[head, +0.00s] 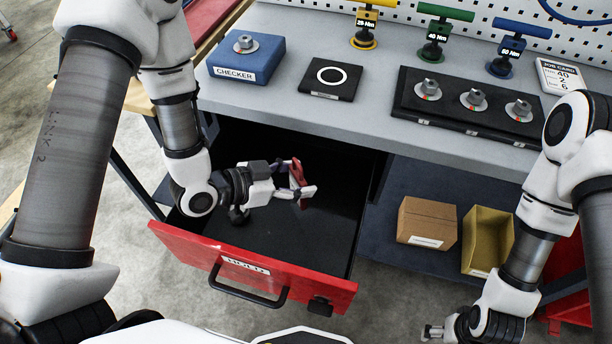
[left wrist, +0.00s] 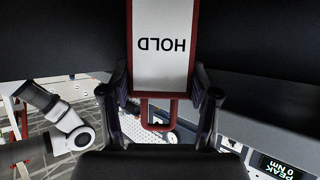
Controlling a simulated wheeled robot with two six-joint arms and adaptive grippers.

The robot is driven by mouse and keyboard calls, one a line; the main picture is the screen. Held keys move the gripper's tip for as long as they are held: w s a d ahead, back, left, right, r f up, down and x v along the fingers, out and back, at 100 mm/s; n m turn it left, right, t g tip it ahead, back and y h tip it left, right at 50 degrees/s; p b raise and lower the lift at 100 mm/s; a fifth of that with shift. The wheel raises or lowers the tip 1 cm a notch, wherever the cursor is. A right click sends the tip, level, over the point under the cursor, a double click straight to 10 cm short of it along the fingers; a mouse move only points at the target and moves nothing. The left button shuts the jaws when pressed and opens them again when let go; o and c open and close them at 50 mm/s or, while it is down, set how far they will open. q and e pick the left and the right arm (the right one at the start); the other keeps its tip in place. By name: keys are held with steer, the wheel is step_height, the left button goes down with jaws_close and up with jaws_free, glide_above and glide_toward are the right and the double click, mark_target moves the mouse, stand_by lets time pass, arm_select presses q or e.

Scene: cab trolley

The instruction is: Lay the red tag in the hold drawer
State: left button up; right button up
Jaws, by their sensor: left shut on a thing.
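The red tag (head: 297,172) is in my left gripper (head: 294,183), which is shut on it. In the left wrist view the tag (left wrist: 163,45) shows a white face reading HOLD, with a red border and a red loop, between the two fingers (left wrist: 160,105). The hold drawer (head: 258,262) is pulled out, with a red front, a HOLD label, a black handle and a dark inside. My left gripper holds the tag over the open drawer; its height above the floor of the drawer is hard to tell. My right gripper (head: 432,332) is low at the bottom edge, away from the drawer.
The grey bench top carries a blue CHECKER block (head: 246,60), a black pad with a white ring (head: 331,80), a black tray (head: 455,120) with three fittings, and coloured torque tools behind. A cardboard box (head: 426,222) and a yellow bin (head: 487,240) stand on the lower shelf.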

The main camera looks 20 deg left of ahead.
arm_select(q)
steer(key=f, duration=0.4)
steer(key=shift+w+f, duration=0.2)
steer(key=shift+f, duration=0.15)
steer(key=shift+w+f, duration=0.25)
steer(key=shift+w, duration=0.05)
steer(key=w, duration=0.7)
steer(key=shift+w+d+r+p, duration=0.1)
steer(key=shift+w+d+p, duration=0.05)
steer(key=shift+w+p, duration=0.15)
steer(key=shift+s+f, duration=0.15)
steer(key=shift+f, duration=0.55)
steer(key=o, duration=1.1)
steer(key=shift+f, duration=0.1)
steer(key=shift+o, duration=0.2)
